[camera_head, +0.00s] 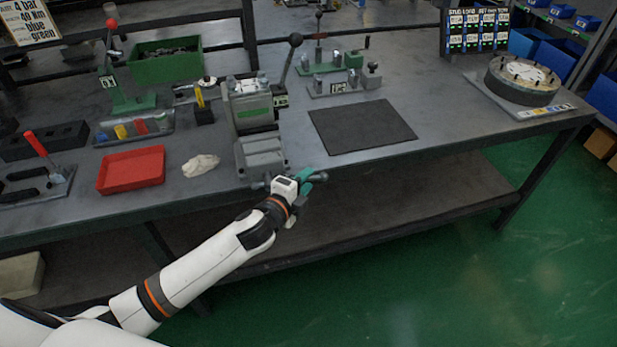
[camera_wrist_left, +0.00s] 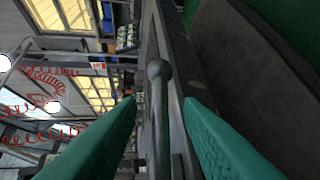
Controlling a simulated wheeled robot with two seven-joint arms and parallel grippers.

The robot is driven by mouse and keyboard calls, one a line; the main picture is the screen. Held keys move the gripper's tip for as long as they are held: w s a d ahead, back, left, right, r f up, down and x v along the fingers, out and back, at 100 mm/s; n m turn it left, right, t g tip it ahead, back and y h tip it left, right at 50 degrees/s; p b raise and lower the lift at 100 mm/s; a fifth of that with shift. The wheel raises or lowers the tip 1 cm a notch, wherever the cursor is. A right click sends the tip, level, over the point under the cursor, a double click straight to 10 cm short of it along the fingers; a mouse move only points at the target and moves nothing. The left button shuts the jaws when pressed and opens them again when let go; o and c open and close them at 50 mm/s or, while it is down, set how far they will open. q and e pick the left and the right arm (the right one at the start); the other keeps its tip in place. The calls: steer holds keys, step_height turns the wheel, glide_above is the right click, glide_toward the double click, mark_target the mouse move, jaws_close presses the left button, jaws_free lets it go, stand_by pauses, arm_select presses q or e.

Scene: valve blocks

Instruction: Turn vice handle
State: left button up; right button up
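The grey vice (camera_head: 260,152) is fixed at the front edge of the workbench in the head view. Its handle, a bar with a ball end (camera_head: 322,176), shows at the bench front beside my left gripper (camera_head: 308,183). In the left wrist view the handle (camera_wrist_left: 160,110) runs lengthwise between the two teal fingers of my left gripper (camera_wrist_left: 158,135). A gap shows on both sides of the bar, so the gripper is open around it. The gripper hides part of the handle in the head view. My right gripper is not in view.
A red tray (camera_head: 131,170) and a pale cloth (camera_head: 201,165) lie left of the vice. A dark mat (camera_head: 361,126) lies to its right. A lever (camera_head: 290,62) with a black knob rises behind the vice. The floor in front is clear.

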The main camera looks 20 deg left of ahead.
arm_select(q)
steer(key=shift+x, duration=1.05)
jaws_close()
